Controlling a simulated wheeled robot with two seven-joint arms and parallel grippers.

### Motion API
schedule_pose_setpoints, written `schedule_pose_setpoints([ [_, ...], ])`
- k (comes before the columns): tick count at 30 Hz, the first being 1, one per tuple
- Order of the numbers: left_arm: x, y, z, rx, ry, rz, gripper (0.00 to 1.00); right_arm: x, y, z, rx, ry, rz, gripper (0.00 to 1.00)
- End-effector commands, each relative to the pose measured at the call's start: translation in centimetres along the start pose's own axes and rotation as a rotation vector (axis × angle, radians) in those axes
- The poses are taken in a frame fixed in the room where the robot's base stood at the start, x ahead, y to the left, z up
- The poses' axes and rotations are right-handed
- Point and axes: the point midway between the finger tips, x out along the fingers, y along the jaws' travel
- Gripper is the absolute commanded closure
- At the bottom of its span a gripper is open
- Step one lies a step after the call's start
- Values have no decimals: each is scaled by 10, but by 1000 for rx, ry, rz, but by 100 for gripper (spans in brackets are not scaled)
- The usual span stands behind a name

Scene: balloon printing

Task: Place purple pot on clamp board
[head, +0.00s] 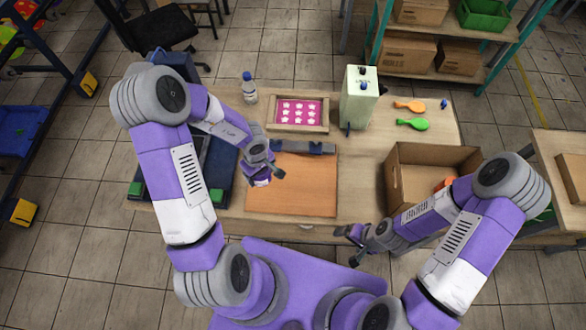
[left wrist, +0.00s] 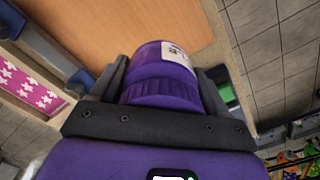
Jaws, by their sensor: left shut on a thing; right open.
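The purple pot (left wrist: 162,68) has a ribbed lid and a white label. It sits between the fingers of my left gripper (left wrist: 160,95), which is shut on it. In the head view the left gripper (head: 268,172) is over the left edge of the clamp board (head: 305,190), an orange-brown board with a dark clamp bar (head: 304,147) along its far edge. The pot shows there only as a small purple piece (head: 262,183), mostly hidden by the gripper. I cannot tell whether it touches the board. My right gripper (head: 346,240) is open and empty by the table's front edge.
An open cardboard box (head: 398,185) stands right of the board.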

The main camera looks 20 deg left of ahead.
Motion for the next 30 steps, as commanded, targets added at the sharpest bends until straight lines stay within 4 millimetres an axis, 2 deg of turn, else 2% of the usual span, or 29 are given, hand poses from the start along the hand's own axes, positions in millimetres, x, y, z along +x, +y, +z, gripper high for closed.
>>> schedule_pose_setpoints([
  [7,48,0,1,4,-1,-2,63,27,10,-1,0,-1,0,11],
  [14,66,1,0,4,0,0,63,36,14,-1,0,-1,0,11],
  [21,98,0,1,5,0,-2,63,54,20,-2,0,-1,0,11],
  [30,99,0,0,3,0,0,63,53,20,-2,0,0,0,11],
])
